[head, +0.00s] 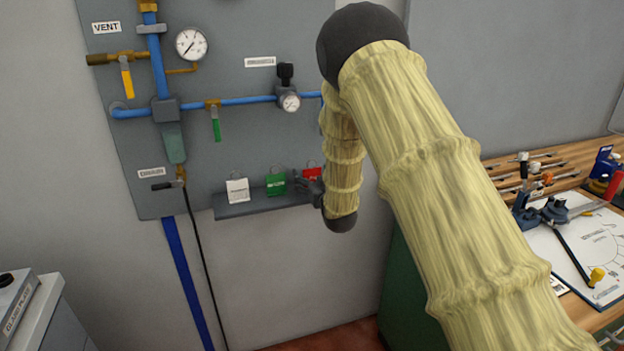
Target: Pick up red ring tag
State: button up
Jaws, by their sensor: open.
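The red ring tag (312,173) stands at the right end of a small grey ledge (240,209) on the wall panel. A thin ring loop shows at its top. My gripper (299,182) is at the ledge, in front of the lower part of the red tag and hiding some of it. The gripper is small and dark here. It is open, with its fingers pointing left towards the green tag. I cannot tell whether it touches either tag. My arm, in a pale yellow sleeve, comes in from the lower right.
A green tag (276,184) and a white tag (237,191) stand left of the red one. Above are blue pipes, a gauge (191,44) and a green-handled valve (215,124). A black hose (200,250) hangs at left. A cluttered wooden bench (555,165) is at right.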

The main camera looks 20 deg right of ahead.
jog(key=c, duration=1)
jog(key=shift+r, duration=0.1)
jog(key=shift+r, duration=0.9)
jog(key=shift+s+r+b, duration=0.2)
jog(key=shift+r+b, duration=0.25)
jog(key=shift+r, duration=0.35)
jog(key=s+a+b, duration=0.1)
jog(key=s+a, duration=0.1)
jog(key=s, duration=0.5)
jog(key=s+a+r+b, duration=0.1)
jog(key=s+a, duration=0.2)
jog(key=s, duration=0.4)
jog(key=shift+s+a+r, duration=0.25)
jog(key=shift+s+a, duration=0.1)
